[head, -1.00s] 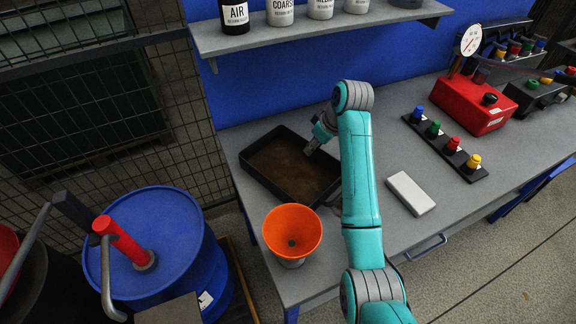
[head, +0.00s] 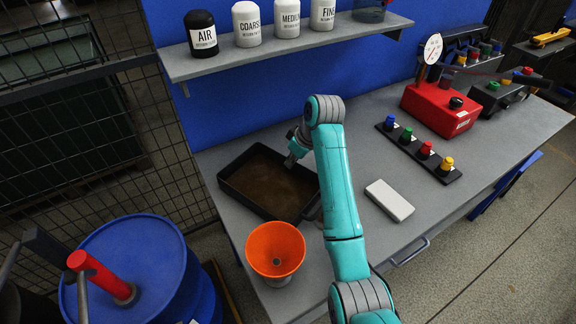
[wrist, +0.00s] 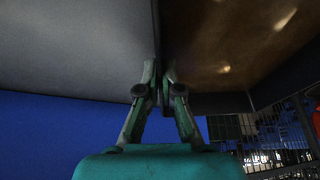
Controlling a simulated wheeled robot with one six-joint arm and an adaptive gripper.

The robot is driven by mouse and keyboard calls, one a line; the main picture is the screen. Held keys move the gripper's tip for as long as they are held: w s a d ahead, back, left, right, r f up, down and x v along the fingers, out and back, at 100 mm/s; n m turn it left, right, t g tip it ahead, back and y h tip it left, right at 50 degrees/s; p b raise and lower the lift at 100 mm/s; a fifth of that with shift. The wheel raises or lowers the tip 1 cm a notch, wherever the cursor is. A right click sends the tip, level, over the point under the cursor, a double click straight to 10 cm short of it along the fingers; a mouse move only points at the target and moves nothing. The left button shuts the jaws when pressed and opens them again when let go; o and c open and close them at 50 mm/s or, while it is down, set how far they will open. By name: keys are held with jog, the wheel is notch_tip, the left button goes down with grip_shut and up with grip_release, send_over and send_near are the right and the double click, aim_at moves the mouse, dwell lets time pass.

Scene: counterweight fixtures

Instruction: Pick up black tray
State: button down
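The black tray (head: 238,198) sits on the grey workbench, with a brown inside floor that looks empty. My gripper (head: 291,162) reaches down to the tray's far right wall in the head view. In the wrist view my gripper (wrist: 160,75) has its fingers close together, one on each side of the tray's thin dark wall (wrist: 205,103), pinching it. The brown inside lies to the right of the fingers there and the grey bench to the left. I cannot see any clear gap under the tray.
An orange funnel (head: 275,249) stands close in front of the tray. A white block (head: 389,201), a strip of coloured knobs (head: 417,153) and a red gauge box (head: 438,109) are to the right. A shelf (head: 290,50) with labelled canisters overhangs behind. A blue barrel (head: 140,265) stands left.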

jog(key=shift+r, duration=4.85)
jog(key=shift+d+r, duration=0.1)
